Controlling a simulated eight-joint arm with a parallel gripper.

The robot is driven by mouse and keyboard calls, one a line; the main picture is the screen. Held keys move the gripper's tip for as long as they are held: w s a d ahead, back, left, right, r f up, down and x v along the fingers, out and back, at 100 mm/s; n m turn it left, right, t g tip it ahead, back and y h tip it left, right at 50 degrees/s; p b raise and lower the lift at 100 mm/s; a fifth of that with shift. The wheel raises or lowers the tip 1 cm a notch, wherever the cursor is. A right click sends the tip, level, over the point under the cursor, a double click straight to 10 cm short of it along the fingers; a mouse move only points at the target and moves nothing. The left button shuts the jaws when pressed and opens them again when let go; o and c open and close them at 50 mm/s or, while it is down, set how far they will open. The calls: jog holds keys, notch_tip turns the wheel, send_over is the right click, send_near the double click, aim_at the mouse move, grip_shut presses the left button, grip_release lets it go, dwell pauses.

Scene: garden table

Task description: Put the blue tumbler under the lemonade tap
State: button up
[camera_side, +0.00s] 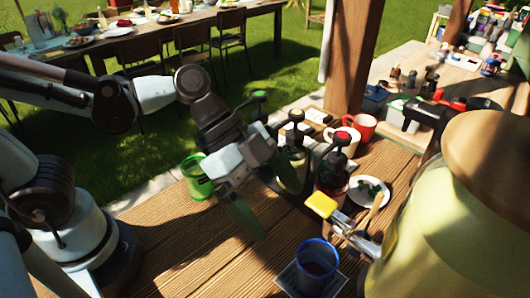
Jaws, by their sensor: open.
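The blue tumbler (317,262) stands upright at the bottom centre, on a dark square coaster (286,279) with a pale edge. The large yellow lemonade dispenser (450,215) with a wooden lid fills the right side. Its tap (362,242) has a yellow handle (321,204) and reaches left, just behind and right of the tumbler. I cannot tell exactly how the spout lines up with the tumbler. My gripper (277,212) is open and empty, above the table, up and left of the tumbler and apart from it. Its far finger is partly hard to make out.
A green tumbler (197,178) stands left of my gripper. Two pump bottles (333,178) stand behind it, near a red mug (361,127), a white mug (343,140) and a plate of leaves (370,190). A wooden post (350,55) rises behind. The front-left planks are clear.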

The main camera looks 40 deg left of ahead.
jog(key=w+a+n+t+y, duration=0.2)
jog(key=a+n+y, duration=0.2)
jog(key=a+n, duration=0.4)
jog(key=w+a+n+t+y, duration=0.2)
jog(key=a+n, duration=0.5)
jog(key=a, duration=0.5)
jog(key=shift+w+a+r+n+t+y, duration=0.2)
jog(key=shift+n+t+y, duration=0.2)
jog(key=shift+t+y, duration=0.5)
